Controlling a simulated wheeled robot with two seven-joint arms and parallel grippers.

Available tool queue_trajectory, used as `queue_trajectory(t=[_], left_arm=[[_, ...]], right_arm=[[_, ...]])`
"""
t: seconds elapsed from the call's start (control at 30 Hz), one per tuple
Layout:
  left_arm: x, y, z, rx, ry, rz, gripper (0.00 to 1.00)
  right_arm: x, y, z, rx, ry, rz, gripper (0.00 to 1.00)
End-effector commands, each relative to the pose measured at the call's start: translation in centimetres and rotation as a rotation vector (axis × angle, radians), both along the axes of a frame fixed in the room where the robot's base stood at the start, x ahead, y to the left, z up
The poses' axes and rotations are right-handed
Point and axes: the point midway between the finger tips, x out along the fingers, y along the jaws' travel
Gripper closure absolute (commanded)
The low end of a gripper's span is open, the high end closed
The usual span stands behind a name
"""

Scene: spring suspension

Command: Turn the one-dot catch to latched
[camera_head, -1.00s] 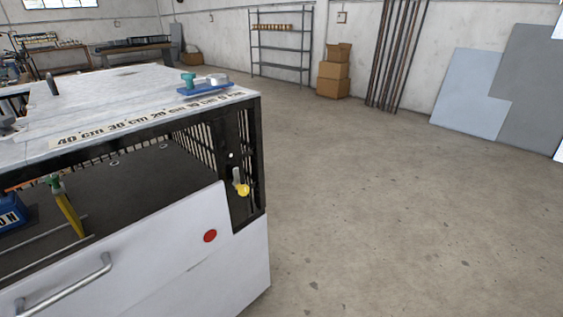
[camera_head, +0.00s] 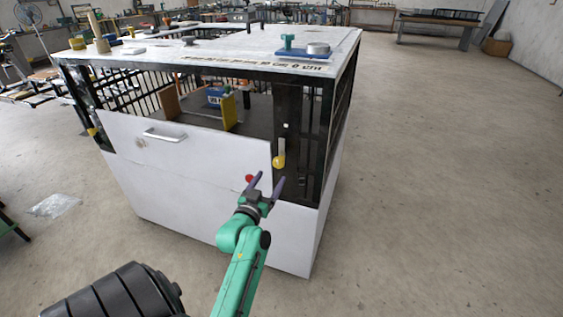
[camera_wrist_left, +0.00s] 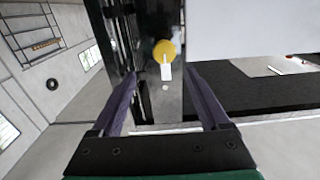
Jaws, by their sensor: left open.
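A catch (camera_head: 281,147) with a pale lever and a yellow knob sits on the dark corner post of the bench cabinet. The knob (camera_head: 279,162) hangs at the lower end of the lever, with one white dot (camera_head: 286,125) above. My left gripper (camera_head: 268,180) is open and empty, in front of and below the catch. In the left wrist view the knob (camera_wrist_left: 164,50) and pale lever (camera_wrist_left: 166,72) show between the two purple fingers (camera_wrist_left: 162,78), apparently apart from them. My right gripper is not in view.
The white front panel (camera_head: 190,195) has a handle (camera_head: 165,136) and a red disc (camera_head: 249,178). Another yellow knob (camera_head: 92,132) shows at the left post. A blue tray (camera_head: 302,55) lies on the bench top. The floor at the right is clear.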

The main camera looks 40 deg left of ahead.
Motion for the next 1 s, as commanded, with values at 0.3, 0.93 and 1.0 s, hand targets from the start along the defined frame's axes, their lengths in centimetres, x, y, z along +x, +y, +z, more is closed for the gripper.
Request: queue_trajectory(t=[0.3,0.93,1.0], left_arm=[[7.6,2.7,0.1,-0.001,-0.001,0.0,0.21],[9.2,3.2,0.0,0.0,0.001,0.0,1.0],[9.2,3.2,0.0,0.0,0.001,0.0,1.0]], right_arm=[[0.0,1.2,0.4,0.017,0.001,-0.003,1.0],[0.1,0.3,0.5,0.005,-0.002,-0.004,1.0],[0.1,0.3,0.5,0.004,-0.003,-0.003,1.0]])
